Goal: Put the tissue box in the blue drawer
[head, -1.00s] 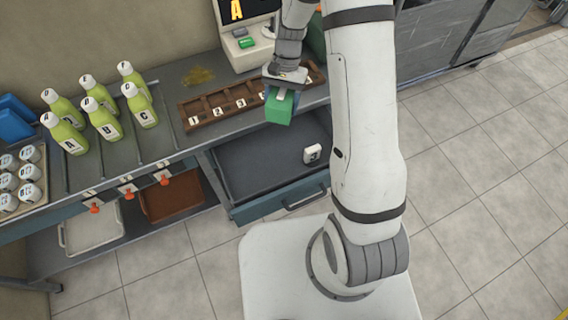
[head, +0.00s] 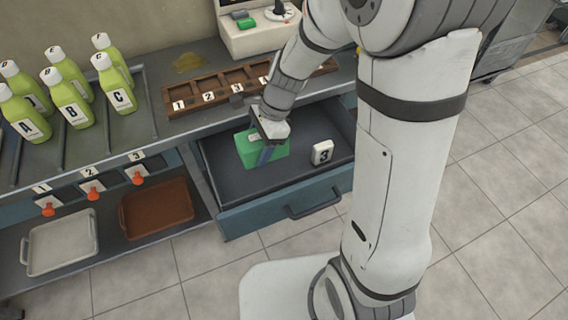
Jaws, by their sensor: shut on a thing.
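The green tissue box (head: 248,151) is in my gripper (head: 266,150), over the left part of the open blue drawer (head: 262,213). My gripper is shut on it, with a finger showing against its front. The box appears low inside the drawer; I cannot tell whether it touches the drawer floor. The drawer is pulled out below the counter, with a dark floor and a handle (head: 313,201) on its front. A white block marked 3 (head: 322,152) stands in the drawer, right of the box.
A wooden numbered rack (head: 205,98) stands on the counter above the drawer. Green bottles (head: 70,100) stand at left. A white tray (head: 62,243) and a brown tray (head: 157,207) lie on the lower shelf. The drawer's middle floor is bare.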

